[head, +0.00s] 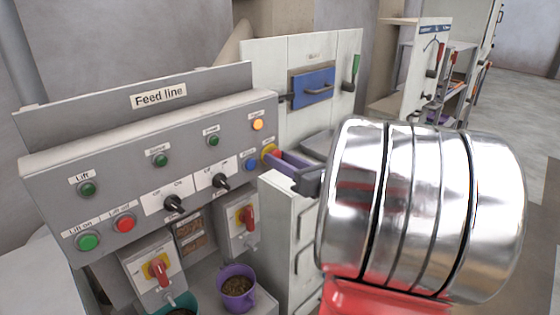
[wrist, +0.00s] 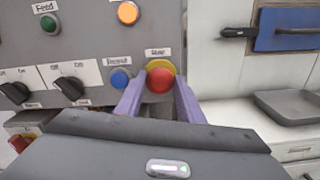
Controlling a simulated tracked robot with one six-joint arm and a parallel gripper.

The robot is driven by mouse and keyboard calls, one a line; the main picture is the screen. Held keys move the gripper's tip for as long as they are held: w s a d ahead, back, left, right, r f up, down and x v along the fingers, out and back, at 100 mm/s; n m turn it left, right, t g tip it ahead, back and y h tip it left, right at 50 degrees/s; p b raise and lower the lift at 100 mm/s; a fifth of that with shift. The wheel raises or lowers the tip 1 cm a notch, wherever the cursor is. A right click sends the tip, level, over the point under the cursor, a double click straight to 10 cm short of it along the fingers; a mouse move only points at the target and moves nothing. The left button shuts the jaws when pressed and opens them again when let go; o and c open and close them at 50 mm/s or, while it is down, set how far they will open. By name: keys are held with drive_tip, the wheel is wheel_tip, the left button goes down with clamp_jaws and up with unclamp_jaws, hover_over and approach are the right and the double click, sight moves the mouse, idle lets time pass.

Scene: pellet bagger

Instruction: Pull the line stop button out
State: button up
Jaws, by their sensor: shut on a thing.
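The line stop button (wrist: 161,82) is a red mushroom head on a yellow surround, at the right end of the grey Feed line panel. In the head view only part of its yellow surround (head: 268,149) shows; my gripper covers the red head. My gripper (wrist: 159,85) has its two purple fingers on either side of the red head and is shut on it. In the head view my gripper (head: 273,158) reaches the panel from the right. Whether the button is pushed in or out I cannot tell.
A blue button (wrist: 120,79) sits close to the left of my fingers. A lit orange lamp (head: 257,125) is above. Black selector knobs (head: 221,182) are further left. A white cabinet with a blue hatch (head: 313,87) and a grey tray (wrist: 290,106) are to the right.

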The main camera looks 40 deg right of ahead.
clamp_jaws()
drive_tip(key=shift+s, duration=0.55)
drive_tip(key=o, duration=1.1)
unclamp_jaws()
drive_tip(key=shift+s, duration=0.15)
drive_tip(key=shift+s+d, duration=0.2)
drive_tip(key=shift+s, duration=6.65)
drive_tip(key=shift+w, duration=0.1)
